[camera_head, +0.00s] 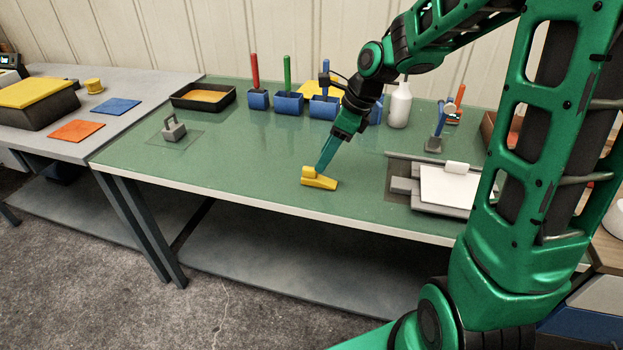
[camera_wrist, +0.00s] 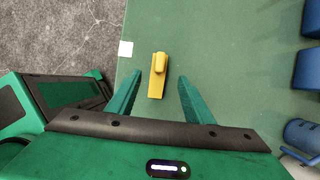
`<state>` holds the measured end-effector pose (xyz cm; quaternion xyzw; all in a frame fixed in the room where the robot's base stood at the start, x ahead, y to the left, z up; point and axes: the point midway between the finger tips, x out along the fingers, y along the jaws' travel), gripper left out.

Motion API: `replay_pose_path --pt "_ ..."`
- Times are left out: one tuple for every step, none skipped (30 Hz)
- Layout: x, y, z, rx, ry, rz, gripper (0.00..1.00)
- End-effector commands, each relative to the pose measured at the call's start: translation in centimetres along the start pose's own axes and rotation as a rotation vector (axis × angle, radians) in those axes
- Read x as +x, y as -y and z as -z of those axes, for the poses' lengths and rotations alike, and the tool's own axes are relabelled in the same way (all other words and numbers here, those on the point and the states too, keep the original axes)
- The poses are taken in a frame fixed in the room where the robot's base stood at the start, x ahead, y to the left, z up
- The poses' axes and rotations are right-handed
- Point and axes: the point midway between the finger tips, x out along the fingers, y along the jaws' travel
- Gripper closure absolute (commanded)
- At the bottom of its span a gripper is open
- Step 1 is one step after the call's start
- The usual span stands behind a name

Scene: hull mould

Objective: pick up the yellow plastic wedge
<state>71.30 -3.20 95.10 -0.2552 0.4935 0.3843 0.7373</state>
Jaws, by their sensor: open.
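The yellow plastic wedge (camera_head: 319,179) lies on the green table top (camera_head: 240,150) near its front edge. In the wrist view the wedge (camera_wrist: 157,78) points lengthwise toward my gripper, with a raised block at its far end. My gripper (camera_head: 322,170) is above the wedge in the head view, its fingers angled down toward it. In the wrist view my gripper (camera_wrist: 153,82) is open, with one finger on each side of the wedge's near end and visible gaps on both sides. Whether the fingers are at the wedge's height I cannot tell.
Blue holders (camera_head: 288,103) with coloured handles and a black tray (camera_head: 203,97) stand along the back. A grey block with a handle (camera_head: 174,129) is at the left. A grey fixture with a white plate (camera_head: 457,187) is to the right. The table around the wedge is clear.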

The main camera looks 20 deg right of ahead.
Motion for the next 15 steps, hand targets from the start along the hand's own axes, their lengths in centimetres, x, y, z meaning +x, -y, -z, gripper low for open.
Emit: replay_pose_path --pt "0.7 -0.1 0.0 -0.001 0.0 -0.002 0.53" --pt "1.1 -0.1 0.0 -0.001 0.0 -0.003 0.53" --pt "1.4 -0.1 0.0 -0.001 0.0 -0.002 0.53" --pt "1.6 0.0 0.0 -0.001 0.0 -0.001 0.53" --pt "1.7 0.0 0.0 -0.001 0.0 0.0 0.53" --pt "1.9 0.0 0.0 -0.001 0.0 0.001 0.53" --pt "2.0 0.0 0.0 -0.001 -0.001 0.001 0.53" --pt "2.2 0.0 0.0 -0.002 -0.001 0.0 0.53" --pt "2.5 0.0 0.0 -0.002 -0.001 0.0 0.53" --pt "2.9 -0.1 0.0 -0.002 -0.001 -0.001 0.53" --pt "3.3 -0.1 -0.1 -0.002 -0.001 -0.002 0.53" --pt "3.9 -0.1 -0.1 -0.003 -0.002 -0.003 0.53" --pt "4.4 -0.2 -0.1 -0.003 -0.001 -0.003 0.53" --pt "4.8 -0.2 -0.1 -0.003 -0.002 -0.003 0.53" --pt "5.4 -0.2 -0.1 -0.003 -0.003 -0.003 0.53"
